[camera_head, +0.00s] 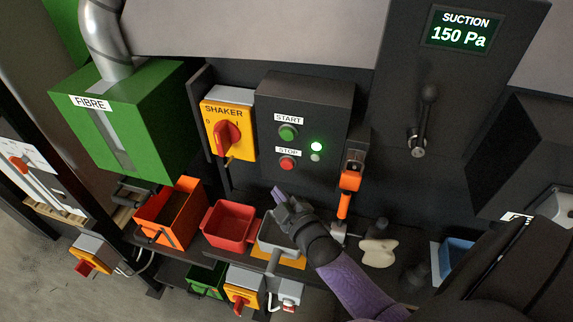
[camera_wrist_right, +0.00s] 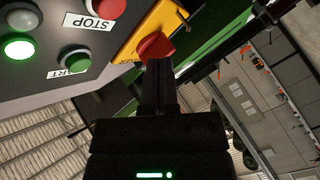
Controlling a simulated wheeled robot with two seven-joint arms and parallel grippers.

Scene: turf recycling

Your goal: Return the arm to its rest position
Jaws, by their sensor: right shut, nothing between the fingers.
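My right arm (camera_head: 355,285), with a purple forearm, reaches in from the lower right in the head view. Its gripper (camera_head: 277,192) is in front of the dark control box, below and left of the red STOP button (camera_head: 287,163). In the right wrist view the gripper's fingers (camera_wrist_right: 156,72) are together with nothing held. They overlap the red knob of the yellow shaker switch (camera_wrist_right: 152,46) in that picture; whether they touch it cannot be told. My left gripper is not in view.
The shaker switch (camera_head: 228,125) stands left of the green START button (camera_head: 288,133). An orange bin (camera_head: 170,212), a red bin (camera_head: 231,225) and a grey bin (camera_head: 274,238) line the shelf below. An orange-handled tool (camera_head: 345,203) hangs to the right. The suction display (camera_head: 462,29) reads 150 Pa.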

